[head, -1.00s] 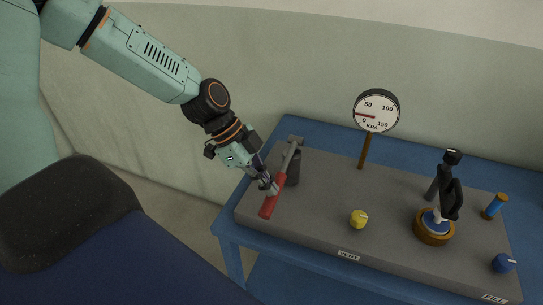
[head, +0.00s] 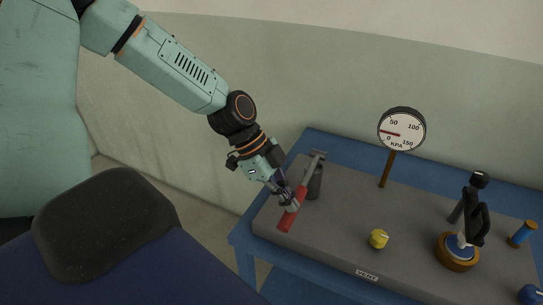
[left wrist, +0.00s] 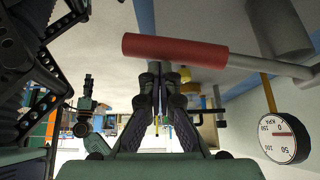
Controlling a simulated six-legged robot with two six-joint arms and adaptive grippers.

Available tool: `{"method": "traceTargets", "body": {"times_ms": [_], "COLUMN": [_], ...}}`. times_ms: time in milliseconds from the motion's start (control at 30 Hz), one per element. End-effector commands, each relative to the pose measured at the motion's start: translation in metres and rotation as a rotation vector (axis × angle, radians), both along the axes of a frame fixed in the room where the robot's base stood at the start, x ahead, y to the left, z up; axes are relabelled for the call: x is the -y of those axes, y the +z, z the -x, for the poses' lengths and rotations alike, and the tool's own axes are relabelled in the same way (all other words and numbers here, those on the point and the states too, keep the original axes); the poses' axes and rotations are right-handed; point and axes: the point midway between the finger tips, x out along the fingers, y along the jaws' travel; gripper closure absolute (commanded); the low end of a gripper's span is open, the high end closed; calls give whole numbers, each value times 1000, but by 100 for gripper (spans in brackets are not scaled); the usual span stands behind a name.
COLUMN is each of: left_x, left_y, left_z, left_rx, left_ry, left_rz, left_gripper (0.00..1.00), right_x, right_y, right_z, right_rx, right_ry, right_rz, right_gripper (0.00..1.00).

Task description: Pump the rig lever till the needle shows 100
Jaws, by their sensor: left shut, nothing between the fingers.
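The rig lever has a red handle (head: 293,208) on a grey rod that leans up and right to a dark grey post (head: 315,183). In the left wrist view the red handle (left wrist: 175,50) lies across, just past my fingertips. My left gripper (head: 289,201) is shut and empty at the handle; I cannot tell whether it touches it. The round gauge (head: 401,131) stands on a brown post behind. Its red needle points left, between 0 and 50, nearer 0. The gauge (left wrist: 285,137) shows upside down in the left wrist view. My right gripper is not in view.
The grey rig slab (head: 340,225) rests on a blue table (head: 350,147). A yellow knob (head: 378,239) stands behind the VENT label.

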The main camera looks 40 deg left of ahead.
Motion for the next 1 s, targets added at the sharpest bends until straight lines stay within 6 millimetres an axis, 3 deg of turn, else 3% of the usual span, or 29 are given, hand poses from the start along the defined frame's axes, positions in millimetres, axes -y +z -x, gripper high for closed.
{"method": "traceTargets", "body": {"times_ms": [33,167,1000], "left_x": [2,6,-32], "left_y": [14,36,97], "left_z": [-1,-3,18], "left_rx": [7,17,21], "left_ry": [1,8,16], "left_rz": [-3,-5,-1], "left_gripper": [100,100,100], "right_x": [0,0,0], "right_y": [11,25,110], "right_z": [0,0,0], "right_rx": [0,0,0], "right_ry": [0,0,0], "right_rz": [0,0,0], "right_gripper": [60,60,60]}}
